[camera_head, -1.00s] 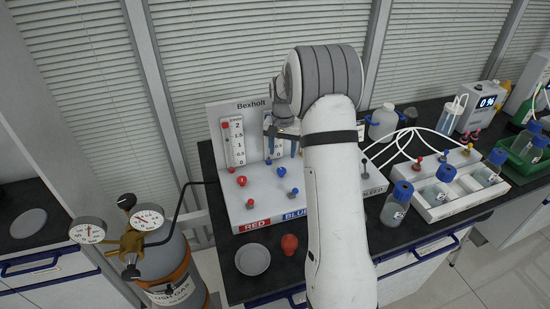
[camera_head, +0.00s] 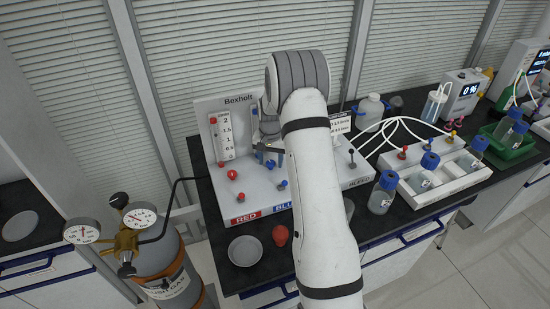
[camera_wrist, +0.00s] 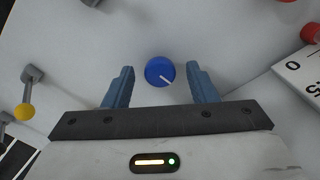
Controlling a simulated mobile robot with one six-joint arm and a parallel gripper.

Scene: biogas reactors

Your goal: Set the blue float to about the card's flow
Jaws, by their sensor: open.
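The blue knob (camera_wrist: 160,71) is round with a white pointer line, which points to the lower right in the wrist view. My gripper (camera_wrist: 160,68) is open, one finger on each side of the knob with a gap on both sides. I cannot tell whether the fingertips are level with it. In the head view my gripper (camera_head: 264,152) is over the grey Bexholt panel (camera_head: 203,113), at the blue knob.
A red flow tube with scale (camera_head: 226,135) and a red knob (camera_head: 232,174) are left of the blue knob. Small red (camera_head: 241,197) and blue (camera_head: 282,184) levers stand in front. A bottle rack (camera_head: 405,185) is to the right; a dish (camera_head: 245,251) lies in front.

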